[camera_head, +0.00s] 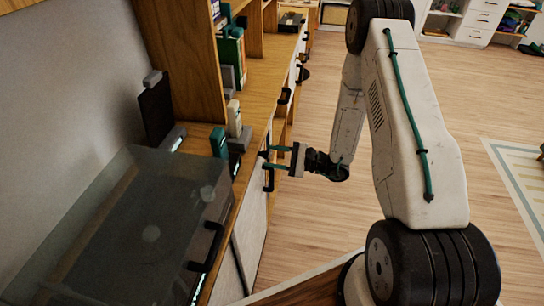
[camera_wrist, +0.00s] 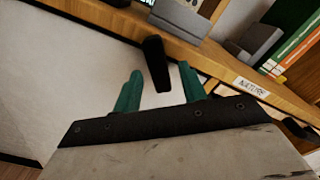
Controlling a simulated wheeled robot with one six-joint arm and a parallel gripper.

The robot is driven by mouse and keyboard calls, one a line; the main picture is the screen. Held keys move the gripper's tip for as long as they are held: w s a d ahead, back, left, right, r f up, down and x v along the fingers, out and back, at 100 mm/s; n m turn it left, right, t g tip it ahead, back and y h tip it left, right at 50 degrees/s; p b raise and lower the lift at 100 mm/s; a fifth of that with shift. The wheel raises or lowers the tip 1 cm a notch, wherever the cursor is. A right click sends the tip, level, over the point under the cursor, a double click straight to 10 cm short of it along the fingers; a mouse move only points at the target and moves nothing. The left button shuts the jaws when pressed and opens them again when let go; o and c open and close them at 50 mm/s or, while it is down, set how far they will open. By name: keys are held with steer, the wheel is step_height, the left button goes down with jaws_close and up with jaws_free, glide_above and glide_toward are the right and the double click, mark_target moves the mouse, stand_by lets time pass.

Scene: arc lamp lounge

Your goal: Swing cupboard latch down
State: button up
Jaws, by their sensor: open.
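The cupboard has a pale door (camera_head: 252,215) under a wooden top edge, and the door also shows in the wrist view (camera_wrist: 65,80). A black latch (camera_wrist: 156,62) stands out near the door's upper edge and hangs almost upright, slightly tilted, in the wrist view. In the head view, a dark latch or handle (camera_head: 269,180) shows just below my fingers. My gripper (camera_head: 269,156) reaches left to the cupboard front with its two teal fingers apart. In the wrist view, the latch lies between the fingertips (camera_wrist: 160,72). I cannot tell whether either finger touches it.
On the cupboard top, a glass-covered box (camera_head: 130,225) fills the near end. Bookends and books (camera_head: 230,50) stand farther back. A label (camera_wrist: 251,86) sits on the shelf edge. More black handles (camera_head: 284,96) line the front. The wooden floor (camera_head: 305,220) beside it is clear.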

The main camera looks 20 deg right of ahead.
steer(key=shift+w+a, duration=0.25)
steer(key=shift+a, duration=0.1)
jaws_close()
steer(key=shift+s+m, duration=0.1)
steer(key=shift+m, duration=0.2)
steer(key=shift+s+a+f+m, duration=0.1)
steer(key=shift+s+a+m, duration=0.15)
steer(key=shift+m, duration=0.9)
steer(key=shift+s+a+f+m, duration=0.1)
steer(key=shift+s+f+m, duration=0.1)
steer(key=shift+m, duration=0.9)
steer(key=shift+s+a+f+m, duration=0.1)
steer(key=shift+s+a+m, duration=0.15)
steer(key=shift+m, duration=0.9)
jaws_free()
